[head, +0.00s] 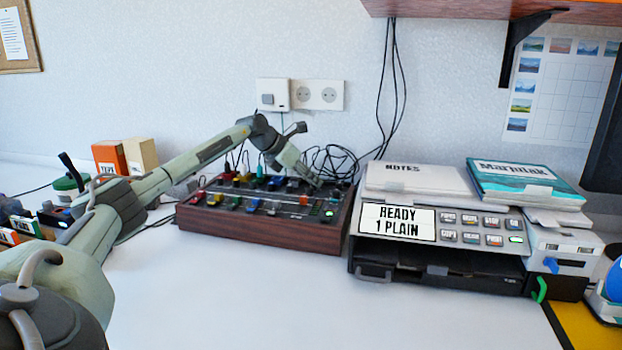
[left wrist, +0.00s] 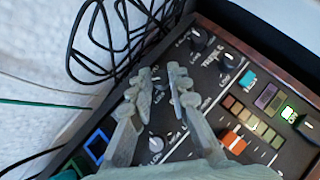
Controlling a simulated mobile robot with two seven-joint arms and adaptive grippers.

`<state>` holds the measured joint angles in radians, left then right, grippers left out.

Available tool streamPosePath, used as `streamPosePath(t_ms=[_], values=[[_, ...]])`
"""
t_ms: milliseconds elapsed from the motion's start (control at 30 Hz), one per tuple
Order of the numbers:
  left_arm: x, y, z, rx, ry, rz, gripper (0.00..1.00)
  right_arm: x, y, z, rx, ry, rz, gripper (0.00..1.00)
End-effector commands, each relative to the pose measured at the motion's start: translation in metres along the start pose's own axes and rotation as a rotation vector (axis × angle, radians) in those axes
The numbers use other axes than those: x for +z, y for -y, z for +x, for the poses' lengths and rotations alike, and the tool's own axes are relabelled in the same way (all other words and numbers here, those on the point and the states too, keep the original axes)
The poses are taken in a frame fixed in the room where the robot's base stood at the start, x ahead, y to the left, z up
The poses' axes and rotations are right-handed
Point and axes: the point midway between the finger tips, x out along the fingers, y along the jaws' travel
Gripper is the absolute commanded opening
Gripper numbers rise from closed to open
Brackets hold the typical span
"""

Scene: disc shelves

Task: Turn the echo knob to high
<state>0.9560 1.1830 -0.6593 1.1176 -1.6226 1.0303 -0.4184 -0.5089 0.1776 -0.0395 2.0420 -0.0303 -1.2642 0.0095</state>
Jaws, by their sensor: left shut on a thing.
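The wood-sided mixer (head: 262,230) sits on the white desk, its top full of coloured knobs and sliders. My left gripper (head: 314,182) reaches down onto the mixer's back right part. In the left wrist view my left gripper's fingers (left wrist: 162,78) are closed around a small knob, which looks like the echo knob (left wrist: 159,83). The fingers hide most of it, and I cannot read its label or pointer. Two black knobs (left wrist: 197,38) with white markers stand beside the right finger. My right gripper is not in view.
A printer-like machine (head: 437,250) reading "READY 1 PLAIN" stands close right of the mixer. Black cables (head: 335,160) loop behind the mixer. Orange and tan boxes (head: 110,157) stand at the back left. The desk in front is clear.

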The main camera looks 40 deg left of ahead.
Motion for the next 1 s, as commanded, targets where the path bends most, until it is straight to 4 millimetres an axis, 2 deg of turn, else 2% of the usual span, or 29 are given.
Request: streamPosePath(t_ms=[67, 100, 233, 633, 1000], values=[[0.0, 0.0, 0.0, 0.001, 0.0, 0.0, 0.0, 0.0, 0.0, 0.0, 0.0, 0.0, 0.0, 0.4], [0.0, 0.0, 0.0, 0.001, -0.001, 0.0, 0.22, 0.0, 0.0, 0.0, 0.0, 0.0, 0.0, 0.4], [0.0, 0.0, 0.0, 0.001, -0.001, 0.0, 0.38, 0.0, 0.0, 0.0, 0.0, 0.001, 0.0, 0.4], [0.0, -0.001, -0.006, 0.003, 0.0, -0.001, 0.38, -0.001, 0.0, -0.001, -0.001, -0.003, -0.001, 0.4], [-0.001, -0.001, -0.059, 0.003, -0.001, 0.0, 0.38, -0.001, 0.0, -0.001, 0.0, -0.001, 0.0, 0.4]])
